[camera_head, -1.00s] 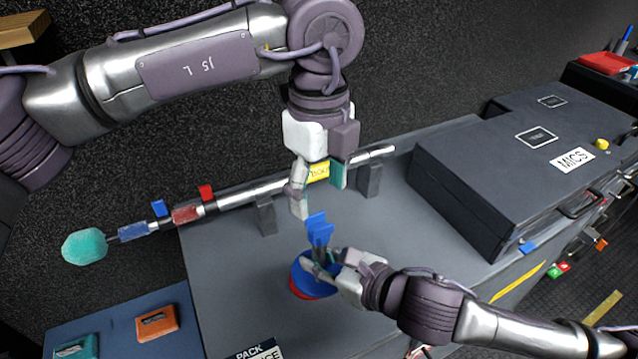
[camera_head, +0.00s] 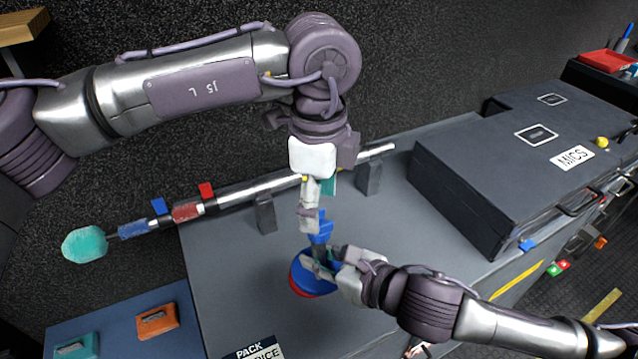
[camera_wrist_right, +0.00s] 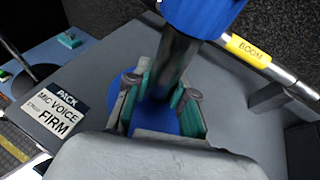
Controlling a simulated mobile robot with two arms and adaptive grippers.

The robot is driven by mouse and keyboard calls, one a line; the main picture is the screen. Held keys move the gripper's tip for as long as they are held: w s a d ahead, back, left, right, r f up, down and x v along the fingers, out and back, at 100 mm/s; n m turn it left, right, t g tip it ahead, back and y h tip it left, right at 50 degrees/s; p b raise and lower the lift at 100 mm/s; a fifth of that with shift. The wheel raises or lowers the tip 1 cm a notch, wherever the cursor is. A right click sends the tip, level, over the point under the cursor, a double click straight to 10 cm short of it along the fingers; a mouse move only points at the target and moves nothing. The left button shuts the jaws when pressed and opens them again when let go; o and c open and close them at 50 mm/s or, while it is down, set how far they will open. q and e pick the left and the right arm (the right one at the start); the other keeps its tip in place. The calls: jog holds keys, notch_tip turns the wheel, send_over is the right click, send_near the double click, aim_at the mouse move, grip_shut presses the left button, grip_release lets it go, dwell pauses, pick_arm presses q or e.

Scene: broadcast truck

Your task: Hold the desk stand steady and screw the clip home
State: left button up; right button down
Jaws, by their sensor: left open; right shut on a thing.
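The desk stand has a round blue and red base (camera_head: 299,279) on the grey worktop and a dark upright post (camera_wrist_right: 174,65). The blue clip (camera_head: 321,229) sits on top of the post; its lower part also shows in the right wrist view (camera_wrist_right: 203,12). My right gripper (camera_head: 325,262) is shut on the post just above the base, with a finger on each side in the wrist view. My left gripper (camera_head: 318,207) is open, pointing down at the clip's top. Its near finger overlaps the clip's upper end in view; I cannot tell whether they touch.
A boom pole (camera_head: 240,192) with a yellow label (camera_wrist_right: 248,50) lies on dark supports behind the stand. A dark MICS case (camera_head: 470,185) stands to the right. A PACK label card (camera_wrist_right: 58,107) lies near the front. The worktop left of the stand is clear.

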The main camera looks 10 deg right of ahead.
pick_arm(q)
send_over(319, 252)
jog(key=w, duration=0.1)
jog(key=shift+w+d+f, duration=0.1)
jog(key=shift+f, duration=1.15)
jog(key=shift+w+f, duration=0.1)
jog(key=shift+f, duration=1.1)
